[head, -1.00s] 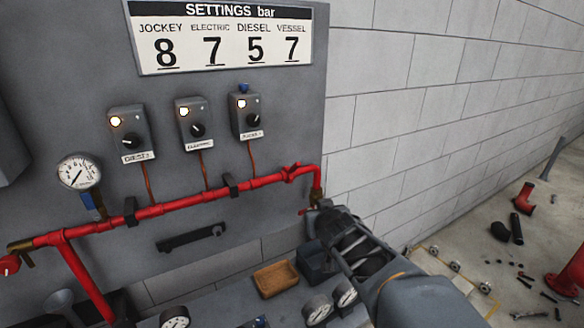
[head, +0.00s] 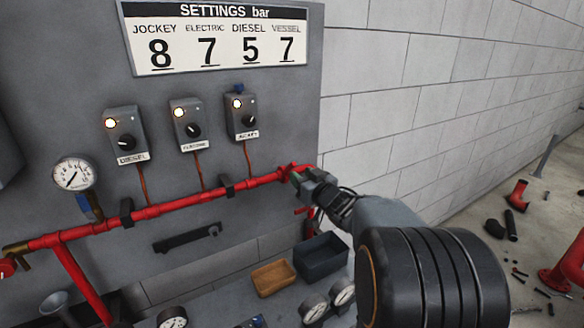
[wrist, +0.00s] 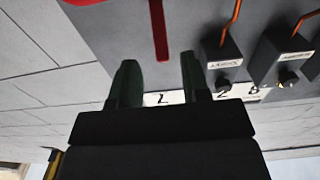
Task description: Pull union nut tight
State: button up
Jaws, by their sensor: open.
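The red pipe (head: 150,212) runs along the grey panel and rises to the right. Near its right end a red fitting (head: 284,168) shows just beside the tip of my gripper (head: 293,175). This may be the union nut, but my gripper covers most of that spot. In the wrist view a red pipe (wrist: 158,28) points down toward the gap between the two dark green fingers of my gripper (wrist: 158,66). The fingers are apart, one on each side of its line, with nothing seen held. I cannot tell whether they touch the fitting.
Control boxes (head: 186,124) and a settings sign (head: 220,38) are on the panel above the pipe. A gauge (head: 75,174) hangs at left. Below stand a brown tray (head: 274,278) and a dark bin (head: 322,258). A block wall (head: 400,110) closes the right side.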

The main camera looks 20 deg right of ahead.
aim_at(293, 168)
jog(key=shift+w+a+p, duration=0.2)
jog(key=shift+w, duration=1.4)
jog(key=shift+w+a+p, duration=0.15)
jog(key=shift+w+a, duration=0.05)
jog(key=shift+w, duration=1.35)
jog(key=shift+c, duration=0.4)
grip_shut()
